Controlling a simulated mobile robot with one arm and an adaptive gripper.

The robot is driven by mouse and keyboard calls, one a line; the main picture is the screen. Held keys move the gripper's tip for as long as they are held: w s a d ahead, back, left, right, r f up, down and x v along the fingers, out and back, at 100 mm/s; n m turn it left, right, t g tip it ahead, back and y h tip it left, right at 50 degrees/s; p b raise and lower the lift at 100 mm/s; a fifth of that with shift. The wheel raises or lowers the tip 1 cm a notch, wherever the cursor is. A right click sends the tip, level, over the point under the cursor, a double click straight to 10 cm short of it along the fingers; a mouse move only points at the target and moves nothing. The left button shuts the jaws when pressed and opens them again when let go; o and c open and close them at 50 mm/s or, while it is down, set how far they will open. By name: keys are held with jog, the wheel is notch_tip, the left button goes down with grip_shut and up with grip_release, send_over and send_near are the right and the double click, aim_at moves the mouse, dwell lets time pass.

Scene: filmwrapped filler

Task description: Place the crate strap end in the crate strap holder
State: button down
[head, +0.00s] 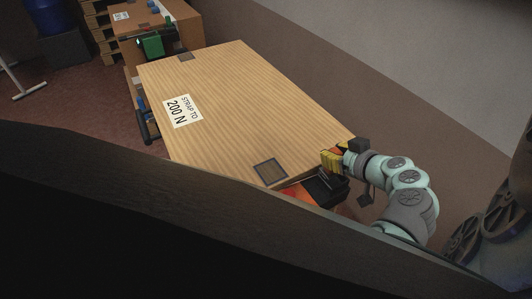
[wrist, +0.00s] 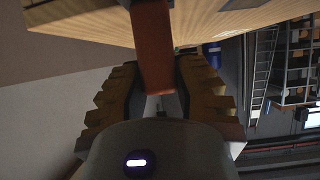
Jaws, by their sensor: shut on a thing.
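A large wooden crate (head: 235,100) fills the middle of the head view, with a label reading "STRAP TO 200 N". My gripper (head: 331,158) is at the crate's right end, close to its edge. In the wrist view my gripper (wrist: 160,100) has its yellow-brown fingers around an orange-brown strap end (wrist: 153,50). The strap runs up from between the fingers toward the wooden face. An orange piece (head: 298,196) shows below the crate's near corner, beside a black part (head: 327,188). I cannot tell for sure which part is the strap holder.
A dark square patch (head: 270,172) lies on the crate top near the front corner. A green device (head: 151,45) stands at the crate's far end. A second crate (head: 180,18) and pallets (head: 100,35) are behind. A wall is close on the right.

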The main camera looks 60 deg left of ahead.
aim_at(329, 175)
jog(key=shift+w+d, duration=0.5)
jog(key=shift+w, duration=0.05)
jog(key=shift+f, duration=1.75)
jog(key=shift+f, duration=0.25)
jog(key=c, duration=0.9)
grip_release()
jog(key=shift+r, duration=0.1)
jog(key=shift+o, duration=0.2)
jog(key=shift+s+r, duration=0.1)
